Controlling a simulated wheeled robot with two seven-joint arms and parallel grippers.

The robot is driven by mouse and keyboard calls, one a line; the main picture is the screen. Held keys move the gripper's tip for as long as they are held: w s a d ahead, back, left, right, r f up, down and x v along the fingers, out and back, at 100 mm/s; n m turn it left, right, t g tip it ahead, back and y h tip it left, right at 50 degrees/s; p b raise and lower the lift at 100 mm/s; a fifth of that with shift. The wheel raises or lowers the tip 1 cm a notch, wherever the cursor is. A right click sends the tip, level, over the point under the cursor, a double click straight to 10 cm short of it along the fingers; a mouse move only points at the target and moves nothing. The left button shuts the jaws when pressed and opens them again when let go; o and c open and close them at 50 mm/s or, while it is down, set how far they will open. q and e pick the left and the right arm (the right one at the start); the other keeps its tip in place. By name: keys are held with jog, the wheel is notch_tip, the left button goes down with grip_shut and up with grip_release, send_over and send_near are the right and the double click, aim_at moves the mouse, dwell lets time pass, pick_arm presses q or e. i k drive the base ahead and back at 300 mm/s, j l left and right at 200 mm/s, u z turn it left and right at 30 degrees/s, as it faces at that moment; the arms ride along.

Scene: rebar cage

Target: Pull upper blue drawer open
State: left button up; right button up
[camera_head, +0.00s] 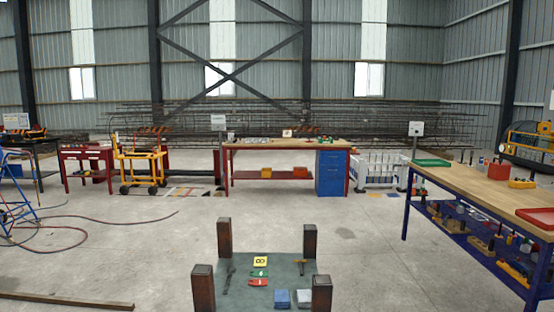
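A blue drawer cabinet (331,182) stands under the right end of a wooden-topped workbench (270,145) in the middle distance. Its upper blue drawer (331,159) is just below the bench top and looks closed, though it is small at this distance. The drawer handle is too small to make out clearly. Neither of my grippers is in view.
A low grey platform (290,268) with brown corner posts and small items stands close in front. A second workbench (470,185) with a blue frame is at right. Hoses (90,225) and a long bar (65,300) lie at left. Floor between platform and cabinet is open.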

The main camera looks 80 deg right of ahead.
aim_at(327, 158)
jog(key=z, duration=3.2)
jog(key=i+l+z, duration=0.65)
jog(key=i, duration=0.35)
jog(key=i+z, duration=0.3)
jog(key=i, duration=0.2)
jog(key=i+u, duration=0.15)
jog(key=i, duration=0.35)
jog(key=i+l+u, duration=0.15)
jog(key=i, duration=0.35)
jog(key=i+l+u, duration=0.15)
jog(key=i, duration=0.35)
jog(key=i+j+u, duration=0.1)
jog(key=i+u, duration=0.3)
jog(key=i, duration=0.3)
jog(key=i+l+u, duration=0.15)
jog(key=i+u, duration=0.25)
jog(key=i, duration=1.75)
